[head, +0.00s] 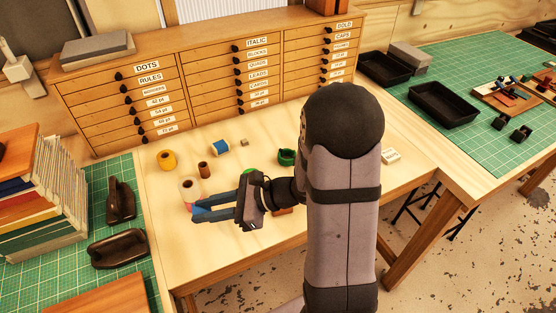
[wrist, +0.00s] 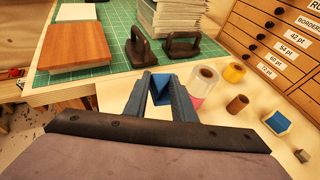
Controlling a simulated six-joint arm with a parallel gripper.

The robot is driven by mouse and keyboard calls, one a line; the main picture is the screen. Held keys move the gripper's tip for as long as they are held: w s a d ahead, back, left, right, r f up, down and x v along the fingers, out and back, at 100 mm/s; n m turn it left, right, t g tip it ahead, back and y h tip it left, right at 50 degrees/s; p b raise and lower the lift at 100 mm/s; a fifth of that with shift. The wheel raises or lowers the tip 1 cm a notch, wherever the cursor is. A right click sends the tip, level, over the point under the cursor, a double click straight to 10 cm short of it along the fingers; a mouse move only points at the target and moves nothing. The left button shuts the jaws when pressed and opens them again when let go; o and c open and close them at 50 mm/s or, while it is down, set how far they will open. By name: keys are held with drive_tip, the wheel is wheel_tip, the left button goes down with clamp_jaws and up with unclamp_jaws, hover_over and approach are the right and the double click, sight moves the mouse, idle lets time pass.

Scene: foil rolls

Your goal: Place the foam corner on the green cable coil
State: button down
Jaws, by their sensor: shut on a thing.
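My gripper (head: 198,210) is at the left of the pale bench top, beside the pink and white roll. It is shut on a small blue angular piece, which looks like the foam corner (wrist: 161,84); the fingers hide part of it. In the wrist view the gripper (wrist: 162,100) shows the piece between its fingertips. The green cable coil (head: 286,157) lies farther back and to the right on the bench, partly behind my arm. It is not seen in the wrist view.
Near the gripper stand a pink and white roll (head: 189,189), a brown roll (head: 204,170) and a yellow roll (head: 167,160). A blue and cream block (head: 221,147) and a small brownish cube (head: 244,141) lie behind. The drawer cabinet (head: 215,80) closes the back.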

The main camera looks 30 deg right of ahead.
drive_tip(key=d+f, duration=0.1)
drive_tip(key=d, duration=0.1)
drive_tip(key=w+d+m+t+b, duration=0.1)
drive_tip(key=d, duration=0.1)
drive_tip(key=w+d+f+t+h+b, duration=0.1)
drive_tip(key=d, duration=0.2)
drive_tip(key=shift+w+d+f+m, duration=0.1)
drive_tip(key=shift+w+f+m, duration=0.2)
drive_tip(key=shift+m, duration=0.1)
drive_tip(key=w+d+b, duration=0.1)
drive_tip(key=d, duration=0.2)
drive_tip(key=w+d+m+t+h+b, duration=0.1)
drive_tip(key=w+d, duration=0.1)
drive_tip(key=d, duration=0.2)
drive_tip(key=w+d+m+t+h+b, duration=0.1)
drive_tip(key=d, duration=0.3)
drive_tip(key=shift+w+d+r, duration=0.15)
drive_tip(key=shift+d+r, duration=0.05)
drive_tip(key=shift+r, duration=0.15)
drive_tip(key=w+d+r+m+t+h, duration=0.1)
drive_tip(key=w+d+r, duration=0.2)
drive_tip(key=d, duration=0.4)
wheel_tip(320, 180, up, 5)
drive_tip(key=m+t+h, duration=0.1)
drive_tip(key=m+h, duration=0.1)
hover_over(289, 157)
drive_tip(key=shift+f+p, duration=0.75)
drive_tip(key=shift+f, duration=4.2)
drive_tip(key=shift+f, duration=0.1)
